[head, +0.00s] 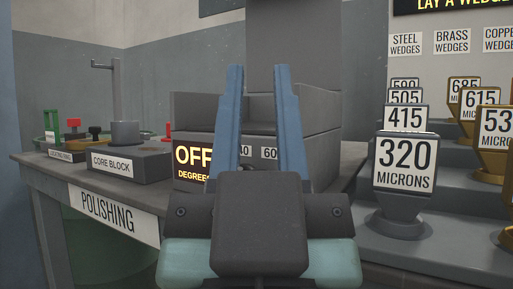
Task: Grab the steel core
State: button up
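A short grey metal cylinder (125,133) stands upright on the dark block labelled "CORE BLOCK" (145,166), on the polishing bench at the left. It may be the steel core, but no label on the cylinder confirms this. My gripper (259,72) is in the middle foreground, pointing forward. Its two blue fingers are apart with nothing between them, so it is open and empty. It is to the right of the core block and well apart from it in the picture. The fingers hide part of the dark machine behind them.
A dark machine (189,109) with an "OFF" display sits on the bench (48,177). A grey post (117,85) and small red and green fixtures (51,127) stand at the left. Numbered wedges, including a grey "320 MICRONS" wedge (404,198), stand on stepped shelves at right.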

aim_at(143, 136)
jog(key=k+j, duration=0.1)
jog(key=j, duration=1.5)
jog(key=k, duration=0.05)
